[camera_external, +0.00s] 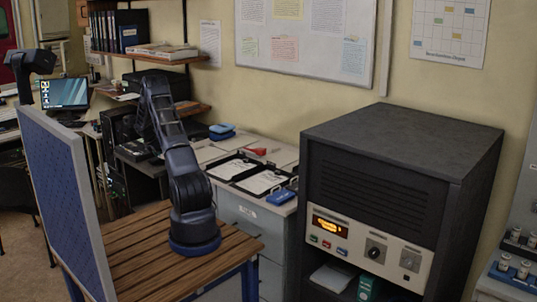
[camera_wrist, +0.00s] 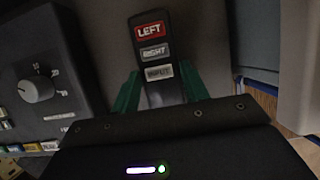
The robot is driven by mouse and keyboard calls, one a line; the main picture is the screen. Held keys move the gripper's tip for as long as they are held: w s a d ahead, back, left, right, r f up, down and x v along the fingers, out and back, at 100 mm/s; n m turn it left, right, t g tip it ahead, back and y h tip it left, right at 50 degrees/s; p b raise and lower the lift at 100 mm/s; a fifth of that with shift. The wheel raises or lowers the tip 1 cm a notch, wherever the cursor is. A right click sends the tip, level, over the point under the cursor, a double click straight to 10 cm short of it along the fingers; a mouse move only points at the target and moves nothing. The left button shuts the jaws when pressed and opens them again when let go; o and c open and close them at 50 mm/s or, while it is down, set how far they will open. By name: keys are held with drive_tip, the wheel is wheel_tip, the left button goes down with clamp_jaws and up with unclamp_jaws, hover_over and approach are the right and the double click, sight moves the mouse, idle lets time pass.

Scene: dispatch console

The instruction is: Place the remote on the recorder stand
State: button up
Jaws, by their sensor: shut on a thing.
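The remote (camera_wrist: 153,70) is a dark, narrow bar with a red label reading LEFT and two grey labels below it. In the wrist view it stands between the green fingers of my gripper (camera_wrist: 161,92), which are shut on it. In the external view my arm (camera_external: 190,185) rises from the slatted table and bends to the back left; my gripper and the remote cannot be made out there. I cannot tell for sure which thing is the recorder stand.
In the wrist view a dark panel with a round knob (camera_wrist: 37,88) is close on the left. A grey drawer cabinet (camera_external: 247,225) holds paper trays and a blue device (camera_external: 281,197). A large dark console (camera_external: 375,160) stands right. A blue screen (camera_external: 62,190) edges the slatted table (camera_external: 130,240).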

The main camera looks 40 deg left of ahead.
drive_tip(key=shift+f, duration=0.5)
drive_tip(key=shift+f, duration=0.1)
drive_tip(key=o, duration=1)
drive_tip(key=shift+o, duration=0.2)
drive_tip(key=v, duration=1.2)
